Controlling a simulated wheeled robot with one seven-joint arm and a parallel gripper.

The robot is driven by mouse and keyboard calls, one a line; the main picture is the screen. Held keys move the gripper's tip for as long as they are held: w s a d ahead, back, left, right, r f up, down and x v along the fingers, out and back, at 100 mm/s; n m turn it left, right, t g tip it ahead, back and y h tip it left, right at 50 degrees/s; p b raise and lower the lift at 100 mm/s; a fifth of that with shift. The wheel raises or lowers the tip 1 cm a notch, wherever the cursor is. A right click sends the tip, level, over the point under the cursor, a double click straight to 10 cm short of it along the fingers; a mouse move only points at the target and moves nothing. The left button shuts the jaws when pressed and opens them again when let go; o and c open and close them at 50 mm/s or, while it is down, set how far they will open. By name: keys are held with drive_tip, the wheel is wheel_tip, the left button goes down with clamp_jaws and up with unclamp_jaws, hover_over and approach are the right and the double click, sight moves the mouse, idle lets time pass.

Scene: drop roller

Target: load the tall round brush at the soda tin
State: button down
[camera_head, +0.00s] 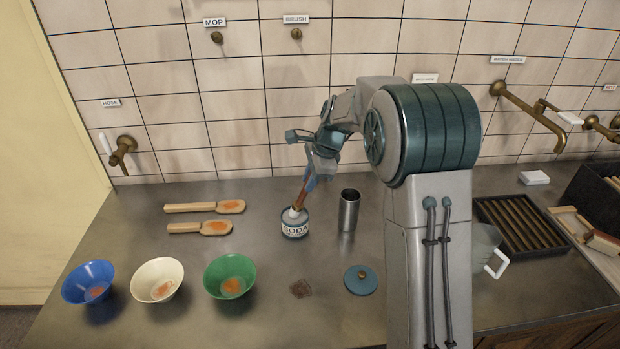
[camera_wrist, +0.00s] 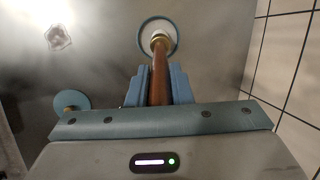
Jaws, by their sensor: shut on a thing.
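The soda tin (camera_head: 295,226) stands upright on the counter, its label facing the front; its round mouth (camera_wrist: 172,24) shows at the top of the wrist view. My gripper (camera_head: 311,180) is shut on the tall round brush (camera_head: 299,198) by its brown handle (camera_wrist: 159,82), above the tin. The brush points down, slightly tilted, with its pale head at the tin's mouth. In the wrist view the handle runs between the two blue fingers and the brass collar lies over the opening. How deep the bristles sit, I cannot tell.
A dark metal cup (camera_head: 349,211) stands close right of the tin. A blue lid (camera_head: 360,280) and a brown smudge (camera_head: 300,289) lie in front. Two wooden scoops (camera_head: 205,207) and blue, cream and green bowls (camera_head: 230,277) are left. My arm hides part of the counter.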

drive_tip(key=shift+r+p, duration=2.55)
drive_tip(key=shift+r, duration=0.85)
